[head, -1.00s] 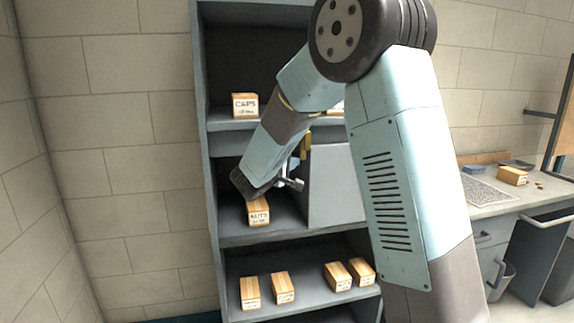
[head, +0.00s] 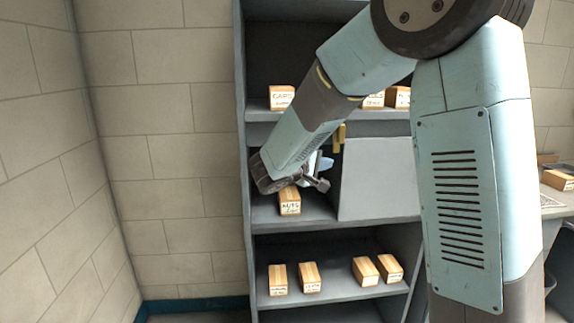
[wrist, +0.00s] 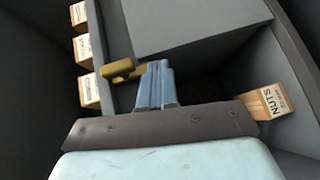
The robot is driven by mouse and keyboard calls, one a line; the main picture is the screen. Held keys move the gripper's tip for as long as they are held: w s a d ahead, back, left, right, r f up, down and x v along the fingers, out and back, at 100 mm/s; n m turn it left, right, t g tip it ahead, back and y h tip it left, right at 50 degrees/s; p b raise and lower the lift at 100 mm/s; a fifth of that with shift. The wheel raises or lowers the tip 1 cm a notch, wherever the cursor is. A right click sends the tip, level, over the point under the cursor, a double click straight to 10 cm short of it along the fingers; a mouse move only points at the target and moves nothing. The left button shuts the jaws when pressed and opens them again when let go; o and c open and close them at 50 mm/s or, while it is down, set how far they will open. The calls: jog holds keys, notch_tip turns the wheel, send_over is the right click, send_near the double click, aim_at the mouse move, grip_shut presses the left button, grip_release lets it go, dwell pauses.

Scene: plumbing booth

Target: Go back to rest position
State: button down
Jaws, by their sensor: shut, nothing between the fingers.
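My gripper (head: 322,177) is at the middle shelf of the grey shelf unit, just above and to the right of a box labelled NUTS (head: 290,202). In the wrist view my gripper's blue fingers (wrist: 157,84) are together with nothing between them. The NUTS box also shows at the right of the wrist view (wrist: 266,101), apart from the fingers. My arm's forearm reaches down to the left into the shelf opening and hides part of the unit.
A grey cabinet door (head: 378,182) with a brass-coloured handle (head: 339,137) closes the right part of the middle shelf. Boxes stand on the upper shelf (head: 281,97) and lower shelf (head: 309,277). A blank wall (head: 150,150) is at left; a workbench (head: 560,203) is at right.

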jog(key=s+d+r+m+g+y, duration=0.1)
jog(key=s+d+m+g+y, duration=0.1)
jog(key=s+d+g, duration=0.5)
jog(key=s+d+r+m+y, duration=0.1)
jog(key=s+d+m, duration=0.2)
jog(key=s+d, duration=0.55)
jog(key=s+a+m+y, duration=0.1)
jog(key=s+a+y, duration=0.2)
jog(key=s, duration=0.5)
jog(key=s+a+m+t+y, duration=0.1)
jog(key=s+a+y, duration=0.2)
jog(key=s, duration=0.6)
jog(key=shift+s+a+m+t+y, duration=0.2)
jog(key=shift+m+t+y, duration=0.15)
jog(key=shift+y, duration=1.05)
